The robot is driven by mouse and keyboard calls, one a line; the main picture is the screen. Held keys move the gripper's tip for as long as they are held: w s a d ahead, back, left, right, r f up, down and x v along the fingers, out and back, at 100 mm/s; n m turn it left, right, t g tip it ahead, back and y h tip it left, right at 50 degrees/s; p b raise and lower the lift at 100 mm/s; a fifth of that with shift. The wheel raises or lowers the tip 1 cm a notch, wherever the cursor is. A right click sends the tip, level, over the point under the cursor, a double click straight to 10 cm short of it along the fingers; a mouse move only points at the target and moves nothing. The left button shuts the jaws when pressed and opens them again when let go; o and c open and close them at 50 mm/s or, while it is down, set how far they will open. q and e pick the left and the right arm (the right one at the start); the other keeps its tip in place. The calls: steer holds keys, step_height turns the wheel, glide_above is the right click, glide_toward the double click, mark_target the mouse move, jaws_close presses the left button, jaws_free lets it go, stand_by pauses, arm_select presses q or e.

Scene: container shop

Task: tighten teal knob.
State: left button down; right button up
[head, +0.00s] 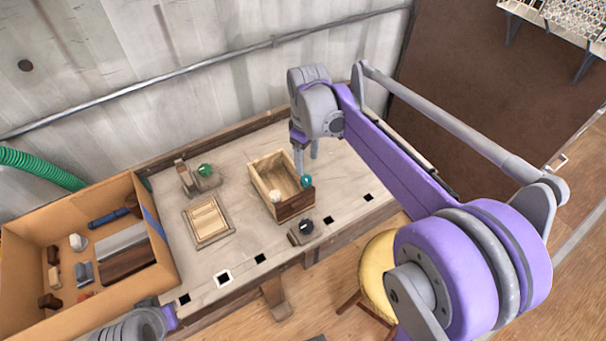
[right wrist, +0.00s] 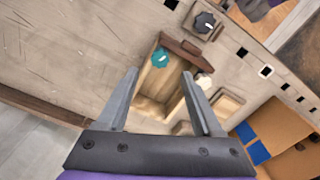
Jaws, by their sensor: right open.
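The teal knob (head: 306,181) is at the dark end of an open wooden box (head: 265,187) on the workbench. In the right wrist view the teal knob (right wrist: 161,57) has a small pale mark on top. A white knob (head: 275,196) is at the same end of the box and also shows in the right wrist view (right wrist: 203,81). My right gripper (head: 306,164) is open and empty, above the box near the teal knob. In the right wrist view its fingers (right wrist: 161,72) are apart, with the knob seen between their tips. My left gripper is out of view.
A black knob (head: 306,227) is near the bench's front edge. A cardboard box (head: 28,240) of parts stands at left; a yellow stool (head: 379,269) is in front.

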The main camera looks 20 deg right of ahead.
mark_target(306, 178)
step_height(306, 178, down, 7)
steer(key=shift+f, duration=0.1)
steer(key=shift+w, duration=0.1)
jaws_close()
stand_by(0.4)
